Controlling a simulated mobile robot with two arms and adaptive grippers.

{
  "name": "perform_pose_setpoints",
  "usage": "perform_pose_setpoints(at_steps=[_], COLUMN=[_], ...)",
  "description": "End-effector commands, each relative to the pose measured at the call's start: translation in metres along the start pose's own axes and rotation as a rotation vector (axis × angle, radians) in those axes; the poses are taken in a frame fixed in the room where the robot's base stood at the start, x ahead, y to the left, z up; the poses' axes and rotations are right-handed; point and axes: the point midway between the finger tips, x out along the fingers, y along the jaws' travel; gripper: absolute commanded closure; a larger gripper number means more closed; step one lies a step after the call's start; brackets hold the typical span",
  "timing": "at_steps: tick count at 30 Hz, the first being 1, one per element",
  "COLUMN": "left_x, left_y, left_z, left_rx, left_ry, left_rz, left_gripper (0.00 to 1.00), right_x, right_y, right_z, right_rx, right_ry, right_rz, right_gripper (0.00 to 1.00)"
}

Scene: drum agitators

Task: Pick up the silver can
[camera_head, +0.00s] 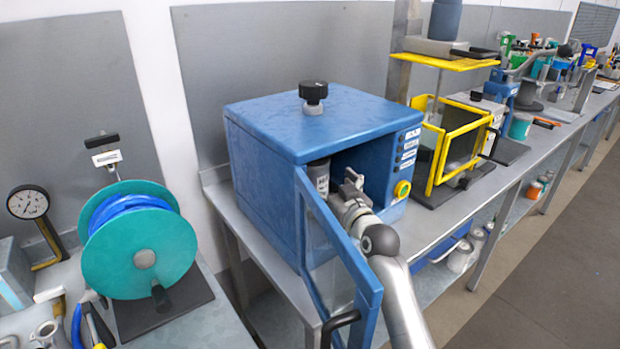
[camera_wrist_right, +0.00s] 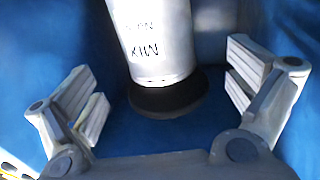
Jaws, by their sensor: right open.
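The silver can (camera_head: 318,177) stands inside the open blue box (camera_head: 312,122), just inside its front opening at the left. In the right wrist view the can (camera_wrist_right: 152,40) is a pale cylinder with dark lettering, resting on a dark round base (camera_wrist_right: 168,95); its top is cut off by the frame edge. My right gripper (camera_head: 350,185) reaches into the box opening, to the right of the can. In the wrist view this gripper (camera_wrist_right: 163,84) is open, its fingers spread to either side of the can, apart from it. My left gripper is not in view.
The box's blue door (camera_head: 368,287) is swung open close beside my right arm. A teal hose reel (camera_head: 137,240) stands left. A yellow-framed device (camera_head: 452,145) stands right on the bench. A black knob (camera_head: 313,92) tops the box.

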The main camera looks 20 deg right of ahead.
Motion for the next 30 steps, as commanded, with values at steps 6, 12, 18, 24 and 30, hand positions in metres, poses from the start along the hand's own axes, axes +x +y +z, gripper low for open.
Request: perform_pose_setpoints(at_steps=[6,12,18,24,30], left_x=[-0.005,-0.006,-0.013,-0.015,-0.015], left_y=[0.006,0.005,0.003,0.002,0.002], left_z=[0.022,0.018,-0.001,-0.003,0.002], left_rx=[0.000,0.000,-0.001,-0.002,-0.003], left_ry=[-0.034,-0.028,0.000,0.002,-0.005], left_rz=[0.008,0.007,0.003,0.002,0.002], left_gripper=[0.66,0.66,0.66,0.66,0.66], right_x=[0.026,0.034,0.056,0.076,0.083], right_y=[0.000,0.000,0.001,0.001,0.001], right_z=[-0.001,-0.001,-0.001,0.002,0.002], right_rx=[0.001,0.000,0.000,0.001,-0.001], right_ry=[0.001,0.000,-0.001,0.000,0.000], right_rz=[0.000,0.000,0.000,-0.001,0.000], right_gripper=[0.00,0.00,0.00,0.00,0.00])
